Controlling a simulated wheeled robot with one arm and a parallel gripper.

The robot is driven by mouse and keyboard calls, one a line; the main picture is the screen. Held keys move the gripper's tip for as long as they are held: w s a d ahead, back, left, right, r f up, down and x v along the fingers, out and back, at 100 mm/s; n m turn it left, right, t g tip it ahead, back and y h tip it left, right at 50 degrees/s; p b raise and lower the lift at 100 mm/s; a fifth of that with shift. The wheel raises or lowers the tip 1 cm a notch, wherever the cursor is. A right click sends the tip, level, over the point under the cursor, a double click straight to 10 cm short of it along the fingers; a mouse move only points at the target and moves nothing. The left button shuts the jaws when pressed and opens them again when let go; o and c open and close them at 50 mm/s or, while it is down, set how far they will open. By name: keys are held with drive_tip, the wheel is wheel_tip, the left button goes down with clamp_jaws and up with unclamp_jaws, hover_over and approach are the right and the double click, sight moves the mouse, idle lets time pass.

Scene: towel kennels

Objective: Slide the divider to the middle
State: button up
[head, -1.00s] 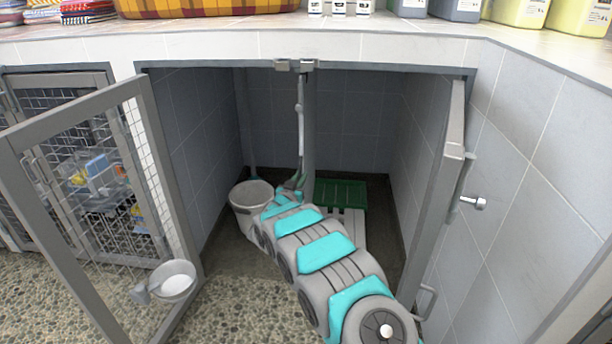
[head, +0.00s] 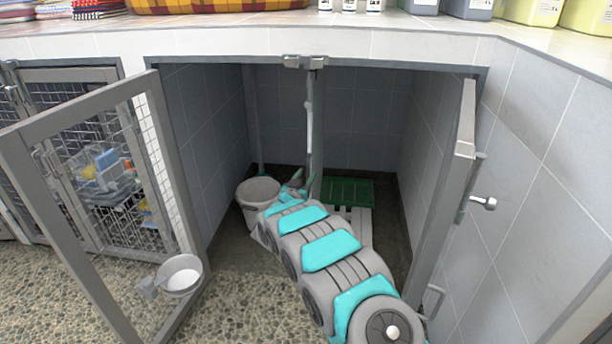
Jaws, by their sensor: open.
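The divider (head: 317,135) is a grey upright panel seen almost edge-on inside the open kennel, near the middle of the opening in the picture. It meets metal brackets (head: 305,62) at the top edge of the opening. A pale vertical handle bar (head: 309,125) runs along its left side. My gripper (head: 298,182) is low inside the kennel, by the lower end of this bar and just left of the divider. Its jaws are open. The fingertips are small here, and I cannot tell whether they touch the bar. My arm hides the divider's foot.
A grey bucket (head: 257,192) stands close left of my gripper. The open mesh door (head: 90,110) with a bowl (head: 180,275) is at left; another open door (head: 455,165) is at right.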

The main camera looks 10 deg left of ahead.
drive_tip(key=s+a, duration=0.1)
drive_tip(key=s, duration=0.5)
drive_tip(key=shift+s+a+b, duration=0.2)
drive_tip(key=shift+s+b, duration=0.1)
drive_tip(key=shift+s, duration=0.05)
drive_tip(key=shift+s, duration=0.1)
